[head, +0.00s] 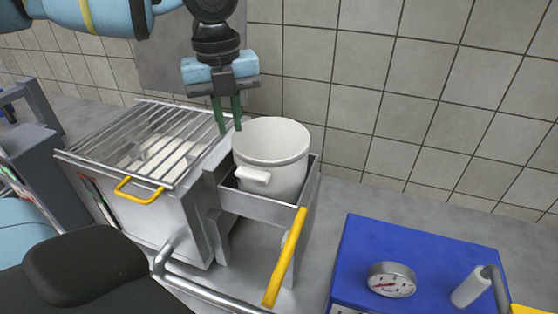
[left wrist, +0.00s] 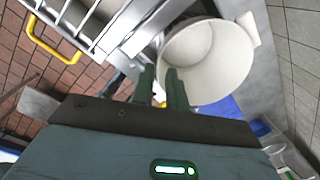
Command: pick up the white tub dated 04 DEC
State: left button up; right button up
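A white round tub (head: 272,172) with an open top and a small lug on its side stands upright in a grey metal holder. No date can be read on it. In the left wrist view the tub (left wrist: 212,62) is seen from above, and its inside looks empty. My left gripper (head: 229,130) points down at the tub's left rim, its two green fingers apart with nothing gripped between them. In the left wrist view the fingers (left wrist: 162,80) are close to the near edge of the rim; I cannot tell whether they touch it. My right gripper is not in view.
A metal box with a barred top (head: 150,145) and a yellow handle (head: 138,190) stands left of the tub. A yellow bar handle (head: 285,258) is in front. A blue case (head: 415,245) with a dial (head: 391,280) is at the right. A tiled wall is behind.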

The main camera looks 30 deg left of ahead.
aim_at(234, 142)
pick_arm(q)
jog(key=shift+w+d+f, duration=0.1)
jog(key=shift+d+f, duration=0.05)
jog(key=shift+f, duration=1.85)
jog(key=shift+d+f, duration=0.1)
jog(key=shift+f, duration=1.85)
grip_shut()
jog(key=shift+r, duration=0.15)
